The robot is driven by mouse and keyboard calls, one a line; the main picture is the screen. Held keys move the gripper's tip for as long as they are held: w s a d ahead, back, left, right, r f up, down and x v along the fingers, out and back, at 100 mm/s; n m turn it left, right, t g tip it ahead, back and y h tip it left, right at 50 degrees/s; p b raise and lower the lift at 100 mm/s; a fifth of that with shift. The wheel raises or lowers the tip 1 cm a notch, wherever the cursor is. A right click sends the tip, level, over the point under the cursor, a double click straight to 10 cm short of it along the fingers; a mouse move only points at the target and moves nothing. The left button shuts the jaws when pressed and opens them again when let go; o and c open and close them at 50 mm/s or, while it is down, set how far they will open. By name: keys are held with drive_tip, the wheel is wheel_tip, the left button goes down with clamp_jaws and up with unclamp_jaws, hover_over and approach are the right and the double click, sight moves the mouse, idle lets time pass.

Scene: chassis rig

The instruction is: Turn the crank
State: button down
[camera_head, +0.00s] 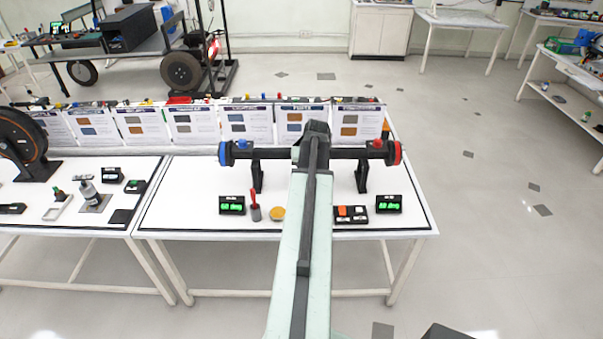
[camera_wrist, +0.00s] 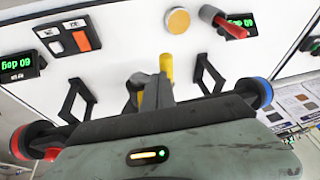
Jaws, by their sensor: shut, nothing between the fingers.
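A dark horizontal shaft (camera_head: 270,154) stands on two black supports above the white table. It has a blue wheel (camera_head: 225,153) with a blue knob at the left and a red wheel (camera_head: 395,152) with a red knob at the right. In the wrist view the order is reversed: the red wheel (camera_wrist: 22,142) is at left and the blue wheel (camera_wrist: 260,93) at right. My gripper (camera_wrist: 157,85), dark with yellow parts, is shut and empty between the two supports in that view. My arm hides the shaft's middle in the head view.
Cards (camera_head: 238,122) line the back edge.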

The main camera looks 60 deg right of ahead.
drive_tip(key=d+p+v, duration=0.1)
drive_tip(key=p+v, duration=1.1)
drive_tip(key=v, duration=0.1)
drive_tip(key=shift+s, duration=0.15)
drive_tip(key=shift+d, duration=0.2)
